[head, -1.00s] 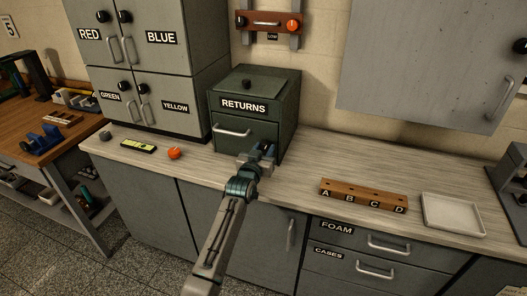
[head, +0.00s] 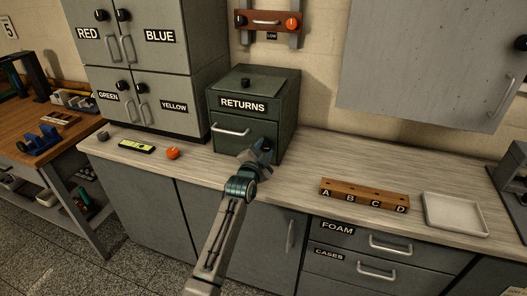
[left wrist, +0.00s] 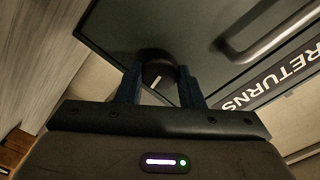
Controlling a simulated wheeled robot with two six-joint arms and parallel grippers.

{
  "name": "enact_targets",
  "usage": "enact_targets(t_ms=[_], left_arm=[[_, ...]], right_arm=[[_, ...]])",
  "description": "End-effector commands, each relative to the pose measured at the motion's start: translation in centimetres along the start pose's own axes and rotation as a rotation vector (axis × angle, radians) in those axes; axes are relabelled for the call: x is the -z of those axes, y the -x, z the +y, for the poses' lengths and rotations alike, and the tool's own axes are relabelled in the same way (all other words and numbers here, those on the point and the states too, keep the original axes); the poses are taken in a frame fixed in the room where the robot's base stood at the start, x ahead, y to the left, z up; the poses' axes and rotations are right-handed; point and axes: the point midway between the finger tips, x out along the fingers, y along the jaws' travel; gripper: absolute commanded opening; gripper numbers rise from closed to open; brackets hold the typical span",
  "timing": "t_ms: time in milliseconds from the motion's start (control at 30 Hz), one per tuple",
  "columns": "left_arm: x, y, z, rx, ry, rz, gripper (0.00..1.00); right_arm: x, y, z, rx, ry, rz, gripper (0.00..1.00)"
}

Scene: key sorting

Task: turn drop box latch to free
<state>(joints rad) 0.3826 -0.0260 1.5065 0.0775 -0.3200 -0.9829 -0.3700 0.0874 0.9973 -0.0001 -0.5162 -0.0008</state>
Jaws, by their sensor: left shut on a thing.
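The drop box (head: 283,108) is a dark green box labelled RETURNS with a bar handle (head: 231,131), standing on the counter. Its latch is a dark round knob (left wrist: 158,72) with a pale pointer line, low on the box's front in the left wrist view. My left gripper (head: 262,150) is at the lower right of the box front. In the left wrist view its two fingers (left wrist: 160,88) are shut on the knob, one on each side. In the head view the gripper hides the knob. My right gripper is not in view.
An orange knob-like object (head: 173,153) and a yellow-green device (head: 136,146) lie on the counter left of the box. A wooden A-B-C-D block (head: 364,194) and a white tray (head: 454,213) are at the right. Counter between box and block is clear.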

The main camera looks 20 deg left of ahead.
Motion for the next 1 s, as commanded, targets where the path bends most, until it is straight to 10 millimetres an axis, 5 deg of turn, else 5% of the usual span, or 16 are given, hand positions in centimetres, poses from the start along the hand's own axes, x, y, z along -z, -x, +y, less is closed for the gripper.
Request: enact_targets(t_ms=[500, 967, 1000], left_arm=[[0.0, 0.0, 0.1, 0.0, -0.218, 0.0, 0.11], [0.0, 0.0, 0.1, 0.0, -0.231, 0.0, 0.11], [0.0, 0.0, 0.1, 0.0, -0.231, 0.0, 0.36]], right_arm=[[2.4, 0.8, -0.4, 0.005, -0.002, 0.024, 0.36], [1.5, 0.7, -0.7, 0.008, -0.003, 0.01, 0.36], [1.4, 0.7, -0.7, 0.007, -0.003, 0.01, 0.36]])
